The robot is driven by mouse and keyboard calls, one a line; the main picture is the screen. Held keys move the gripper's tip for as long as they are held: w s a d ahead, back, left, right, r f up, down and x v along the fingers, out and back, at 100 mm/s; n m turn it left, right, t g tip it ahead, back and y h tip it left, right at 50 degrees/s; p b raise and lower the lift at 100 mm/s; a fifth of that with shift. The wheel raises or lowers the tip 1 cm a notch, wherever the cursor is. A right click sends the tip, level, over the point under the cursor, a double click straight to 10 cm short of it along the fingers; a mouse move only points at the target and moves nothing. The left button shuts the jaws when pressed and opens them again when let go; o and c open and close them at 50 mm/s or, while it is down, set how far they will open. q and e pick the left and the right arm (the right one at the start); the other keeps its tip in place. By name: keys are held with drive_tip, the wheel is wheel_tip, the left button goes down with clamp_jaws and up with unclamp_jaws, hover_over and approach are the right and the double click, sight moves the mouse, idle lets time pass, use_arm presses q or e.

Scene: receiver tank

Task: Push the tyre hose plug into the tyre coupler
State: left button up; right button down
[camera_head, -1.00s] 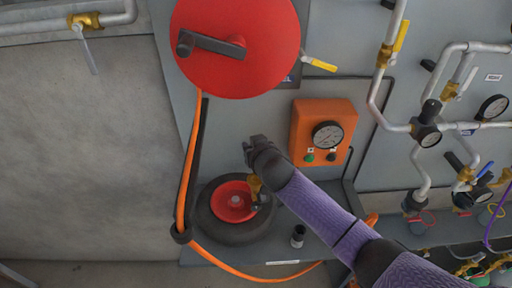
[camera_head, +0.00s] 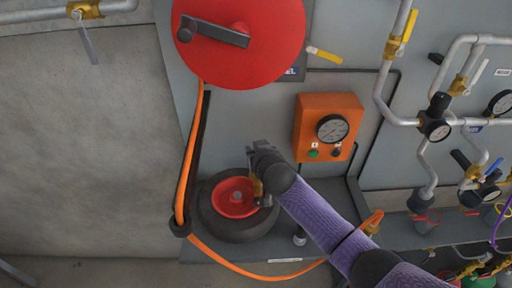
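The black tyre with a red hub (camera_head: 236,226) lies on the grey shelf, below the red reel. A small brass fitting (camera_head: 257,187) stands at the right edge of its hub, and my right gripper (camera_head: 254,158) is just above it, overlapping it in view. I cannot tell whether they touch, or whether this fitting is the coupler. The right fingers are small and dark, and their opening is unclear. An orange hose (camera_head: 189,160) runs down from the reel, through a dark guide and along the front of the shelf. I cannot make out the plug. My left gripper is not in view.
The red reel (camera_head: 270,60) with a dark crank hangs above. An orange gauge box (camera_head: 312,112) is on the wall right of my gripper. Pipes, valves and gauges (camera_head: 437,130) fill the right side. A small cylinder (camera_head: 300,238) is partly hidden by my arm.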

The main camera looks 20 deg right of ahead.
drive_tip(key=shift+f, duration=0.35)
drive_tip(key=shift+r, duration=0.1)
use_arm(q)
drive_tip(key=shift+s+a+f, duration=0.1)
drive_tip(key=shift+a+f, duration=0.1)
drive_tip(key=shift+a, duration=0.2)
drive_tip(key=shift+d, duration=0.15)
use_arm(e)
drive_tip(key=shift+r, duration=0.1)
use_arm(q)
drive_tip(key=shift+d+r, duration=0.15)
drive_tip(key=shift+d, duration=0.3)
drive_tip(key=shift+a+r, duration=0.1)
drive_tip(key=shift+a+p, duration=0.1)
drive_tip(key=shift+p, duration=0.25)
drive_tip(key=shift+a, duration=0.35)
